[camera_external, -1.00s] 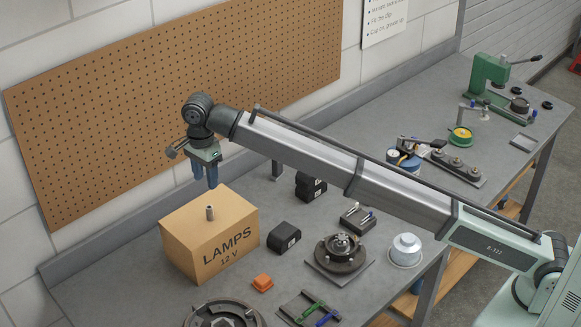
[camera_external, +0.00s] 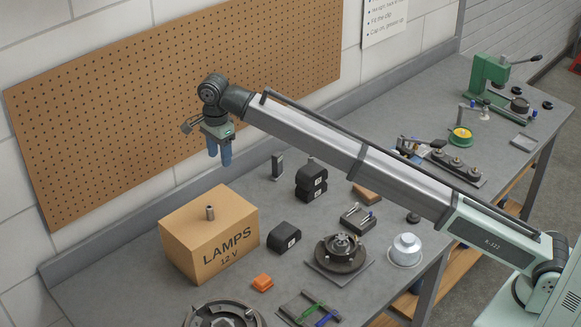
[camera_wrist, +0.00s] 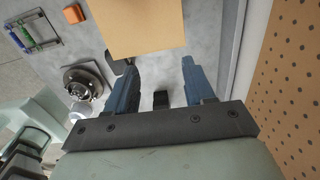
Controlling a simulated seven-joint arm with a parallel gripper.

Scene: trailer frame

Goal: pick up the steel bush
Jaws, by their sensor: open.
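The steel bush (camera_external: 210,213) is a small grey cylinder with a hole in its top. The box (camera_wrist: 136,25) shows at the top of the wrist view, beyond the fingertips. The bush is not visible there.
An orange block (camera_external: 262,282) lies in front of the box. A pegboard (camera_external: 180,110) stands on the wall behind.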

